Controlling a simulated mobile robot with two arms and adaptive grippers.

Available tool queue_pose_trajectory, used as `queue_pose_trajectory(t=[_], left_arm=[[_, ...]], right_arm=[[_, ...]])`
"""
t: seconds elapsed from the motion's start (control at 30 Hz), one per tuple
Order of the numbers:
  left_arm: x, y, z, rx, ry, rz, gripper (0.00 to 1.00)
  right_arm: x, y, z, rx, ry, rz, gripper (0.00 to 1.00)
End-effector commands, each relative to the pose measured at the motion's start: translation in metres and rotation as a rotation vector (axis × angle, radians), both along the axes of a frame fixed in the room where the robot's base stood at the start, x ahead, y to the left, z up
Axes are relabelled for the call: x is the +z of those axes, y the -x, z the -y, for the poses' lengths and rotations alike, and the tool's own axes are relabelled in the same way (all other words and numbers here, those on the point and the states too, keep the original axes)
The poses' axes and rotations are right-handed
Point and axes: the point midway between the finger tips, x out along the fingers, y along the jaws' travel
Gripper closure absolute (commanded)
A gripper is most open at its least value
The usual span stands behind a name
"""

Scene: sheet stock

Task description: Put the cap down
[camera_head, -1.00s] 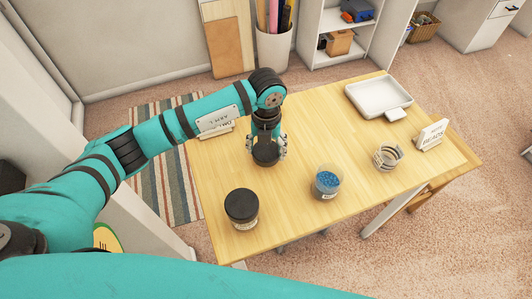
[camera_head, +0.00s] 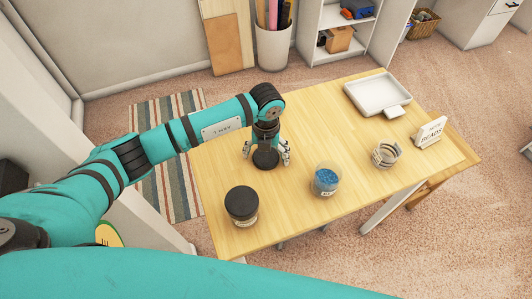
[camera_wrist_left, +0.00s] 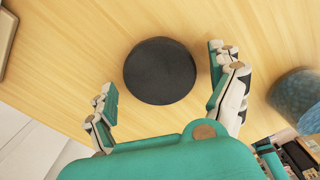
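The cap (camera_head: 265,159) is a flat dark disc that appears to lie on the wooden table, below my left gripper (camera_head: 266,153). In the left wrist view the cap (camera_wrist_left: 160,71) sits between the spread fingers of my left gripper (camera_wrist_left: 165,88), with a gap of bare wood on each side. The left gripper is open and points down. The cap's far edge is partly hidden by the gripper in the head view. My right gripper is not in view.
A jar with a black top (camera_head: 242,205) stands near the table's front left. A clear container of blue beads (camera_head: 326,181) stands right of the cap. Farther right are a clear ringed container (camera_head: 386,154), a label sign (camera_head: 431,132) and a white tray (camera_head: 364,103). Bare table (camera_head: 315,120) lies between.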

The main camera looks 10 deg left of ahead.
Motion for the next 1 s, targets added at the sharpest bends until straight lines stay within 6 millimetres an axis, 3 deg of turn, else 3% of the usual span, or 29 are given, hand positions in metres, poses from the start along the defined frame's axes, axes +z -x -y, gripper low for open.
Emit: queue_pose_trajectory(t=[0.3, 0.7, 1.0], left_arm=[[0.01, -0.001, 0.001, 0.0, 0.002, 0.003, 0.08], [0.091, -0.001, 0.0, -0.002, 0.001, 0.005, 0.08], [0.122, 0.0, 0.0, -0.001, 0.001, 0.001, 0.08]], right_arm=[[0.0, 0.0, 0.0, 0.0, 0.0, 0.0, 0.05], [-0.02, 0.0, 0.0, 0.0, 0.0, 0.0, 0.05], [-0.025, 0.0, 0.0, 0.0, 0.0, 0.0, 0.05]])
